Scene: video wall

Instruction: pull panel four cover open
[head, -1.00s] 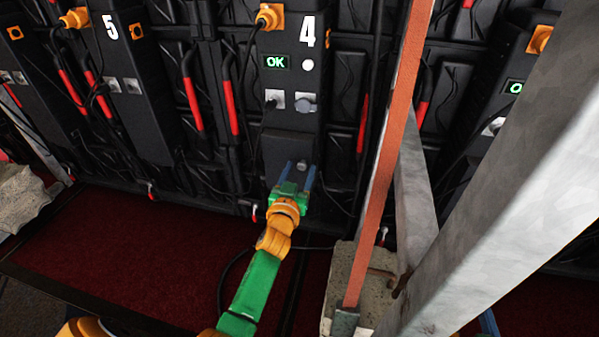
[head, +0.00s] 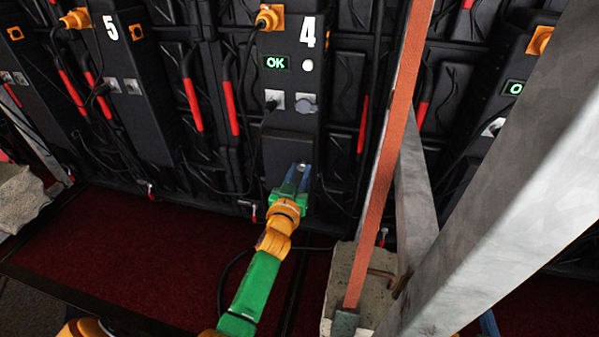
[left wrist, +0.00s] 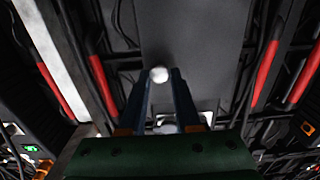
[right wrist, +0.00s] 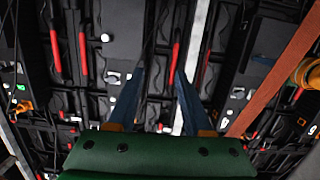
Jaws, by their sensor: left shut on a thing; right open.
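Panel four is a black module marked with a white 4 (head: 308,31), at the top middle of the head view. Its dark cover (head: 285,146) sits on its lower part, with a small round knob (head: 302,166) near the cover's lower end. My left gripper (head: 299,172) is shut on the knob, its blue fingers on either side. In the left wrist view the pale knob (left wrist: 159,74) sits between the fingertips, in front of the grey cover (left wrist: 195,38). How far the cover stands out is hard to tell. My right gripper (right wrist: 159,78) is open and empty, seen only in the right wrist view.
An orange-brown upright bar (head: 384,150) and a thick grey metal beam (head: 510,195) stand right of panel four, with a concrete block (head: 340,285) at the bar's foot. Module 5 (head: 130,85) is to the left. Cables and red handles hang between modules. Dark red floor (head: 130,250) lies below.

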